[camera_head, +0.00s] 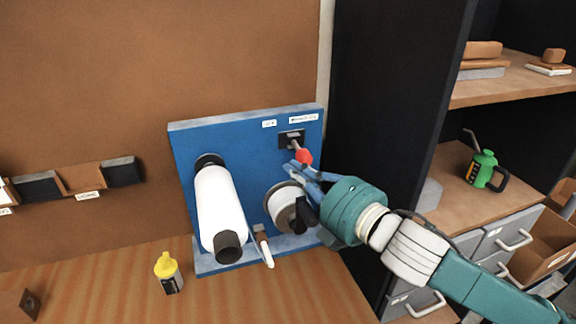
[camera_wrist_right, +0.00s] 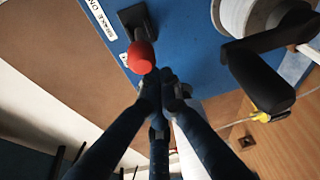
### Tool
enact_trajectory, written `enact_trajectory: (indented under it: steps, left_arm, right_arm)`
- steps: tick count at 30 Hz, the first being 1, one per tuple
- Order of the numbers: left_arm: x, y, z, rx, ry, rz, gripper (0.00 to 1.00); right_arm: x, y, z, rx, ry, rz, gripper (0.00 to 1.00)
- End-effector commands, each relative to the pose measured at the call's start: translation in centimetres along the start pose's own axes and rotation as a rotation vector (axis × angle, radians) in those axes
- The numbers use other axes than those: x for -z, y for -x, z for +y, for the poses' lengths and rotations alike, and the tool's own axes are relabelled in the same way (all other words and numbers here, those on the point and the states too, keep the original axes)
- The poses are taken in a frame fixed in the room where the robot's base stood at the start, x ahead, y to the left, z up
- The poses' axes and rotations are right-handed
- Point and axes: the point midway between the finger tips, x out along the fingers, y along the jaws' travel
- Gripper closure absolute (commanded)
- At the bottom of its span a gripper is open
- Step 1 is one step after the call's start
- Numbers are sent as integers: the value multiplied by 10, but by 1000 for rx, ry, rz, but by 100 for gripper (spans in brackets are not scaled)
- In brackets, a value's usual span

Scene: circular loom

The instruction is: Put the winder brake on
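The winder brake is a short lever with a red knob (camera_head: 304,157), set in a black slotted plate (camera_head: 292,138) at the upper right of an upright blue panel (camera_head: 185,150). The red knob also shows in the wrist view (camera_wrist_right: 140,57), with a label reading "BRAKE ON" (camera_wrist_right: 100,18) beside it. My right gripper (camera_head: 294,167) is at the knob, just below it. In the wrist view its fingertips (camera_wrist_right: 160,78) are together, with the knob just beyond them and nothing seen between them. I cannot tell whether they touch the knob. My left gripper is not in view.
A large white roll (camera_head: 218,205) and a smaller spool (camera_head: 283,207) with a black crank stick out from the panel below the lever. A yellow-capped bottle (camera_head: 168,272) stands on the wooden bench. A dark shelf unit (camera_head: 400,110) rises close on the right.

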Motion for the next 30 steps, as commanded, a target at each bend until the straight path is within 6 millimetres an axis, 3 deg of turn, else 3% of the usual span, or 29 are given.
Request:
enact_trajectory:
  steps: [15, 30]
  left_arm:
    - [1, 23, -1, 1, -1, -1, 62]
    - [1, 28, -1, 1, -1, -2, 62]
  right_arm:
    - [-36, 15, -6, 1, -1, -9, 100]
    - [-50, 16, -9, 1, 3, -16, 100]
